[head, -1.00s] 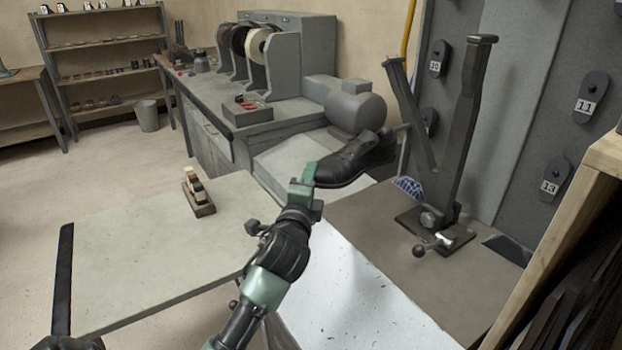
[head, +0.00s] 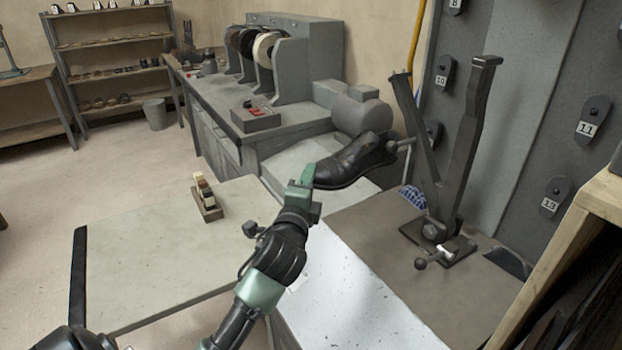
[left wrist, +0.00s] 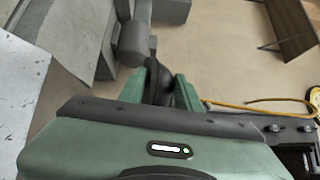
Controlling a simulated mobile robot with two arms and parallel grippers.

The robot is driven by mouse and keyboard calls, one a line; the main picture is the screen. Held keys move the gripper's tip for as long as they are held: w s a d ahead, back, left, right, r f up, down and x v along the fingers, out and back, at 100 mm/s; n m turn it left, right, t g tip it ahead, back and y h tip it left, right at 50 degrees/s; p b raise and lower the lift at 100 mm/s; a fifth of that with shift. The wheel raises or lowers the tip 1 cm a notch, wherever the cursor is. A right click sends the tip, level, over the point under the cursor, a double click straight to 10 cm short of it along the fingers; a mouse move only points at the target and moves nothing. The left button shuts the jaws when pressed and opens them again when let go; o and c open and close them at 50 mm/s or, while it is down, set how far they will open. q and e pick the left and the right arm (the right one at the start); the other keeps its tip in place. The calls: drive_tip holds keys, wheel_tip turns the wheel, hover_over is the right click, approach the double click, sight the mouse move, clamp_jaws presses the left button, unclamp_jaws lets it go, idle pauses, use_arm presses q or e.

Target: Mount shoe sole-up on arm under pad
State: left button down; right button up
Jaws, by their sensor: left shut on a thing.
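A black lace-up shoe (head: 345,166) is held in the air, sole down, to the left of the dark metal stand. My left gripper (head: 308,176) is shut on its left end; the opening is at the right. In the left wrist view the dark shoe (left wrist: 158,82) shows between the green fingers, mostly hidden by the gripper body. The stand (head: 462,150) has a tall post and a slanted arm (head: 418,130) rising from a base plate. I cannot tell which part is the pad. My right gripper is not in view.
The stand is on a brown-grey bench top (head: 375,235). A pale table (head: 160,250) with a small block holder (head: 207,200) is at left. A wooden rack (head: 590,200) borders the right.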

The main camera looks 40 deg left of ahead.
use_arm(q)
drive_tip(key=shift+d+r, duration=0.2)
drive_tip(key=shift+r, duration=0.4)
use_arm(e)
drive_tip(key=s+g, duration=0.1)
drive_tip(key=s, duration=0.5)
use_arm(q)
drive_tip(key=shift+s+r+p, duration=0.1)
drive_tip(key=shift+r+p, duration=0.05)
drive_tip(key=shift+p, duration=0.15)
drive_tip(key=shift+s+a, duration=0.1)
drive_tip(key=m+p, duration=0.2)
drive_tip(key=r+m+p, duration=0.1)
drive_tip(key=m+p, duration=0.1)
drive_tip(key=p, duration=0.1)
drive_tip(key=m+p, duration=0.4)
drive_tip(key=m, duration=0.2)
drive_tip(key=shift+f+p, duration=0.2)
drive_tip(key=shift+p, duration=0.1)
drive_tip(key=m+p, duration=0.4)
drive_tip(key=m, duration=0.1)
drive_tip(key=m+p, duration=0.2)
drive_tip(key=m, duration=0.1)
drive_tip(key=shift+f, duration=0.35)
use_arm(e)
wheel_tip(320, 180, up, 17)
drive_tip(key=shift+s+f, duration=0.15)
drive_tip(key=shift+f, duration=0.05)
